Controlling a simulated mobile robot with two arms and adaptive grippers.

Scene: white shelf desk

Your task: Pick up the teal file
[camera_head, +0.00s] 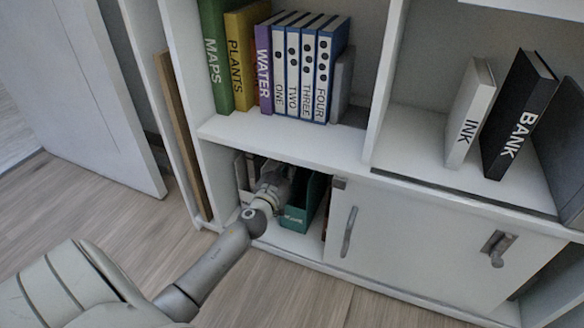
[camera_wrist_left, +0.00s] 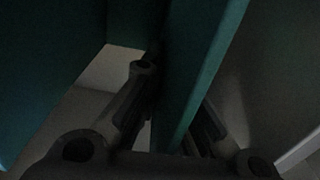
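The teal file (camera_head: 296,217) stands in the open lower left compartment of the white shelf desk, partly hidden behind my left arm. My left gripper reaches into this compartment at the file; its fingertips are hidden in the head view. In the left wrist view, the gripper (camera_wrist_left: 177,110) has one finger on each side of a teal wall of the file (camera_wrist_left: 200,50). Both fingers lean in and appear to press on that wall. The view is dark. My right gripper is not in view.
A pale file (camera_head: 243,172) stands left in the same compartment. A white door (camera_head: 420,235) with handles closes off the right side. The shelf board (camera_head: 290,140) lies close above my gripper. Books, including MAPS (camera_head: 215,60) and BANK (camera_head: 515,115), stand above.

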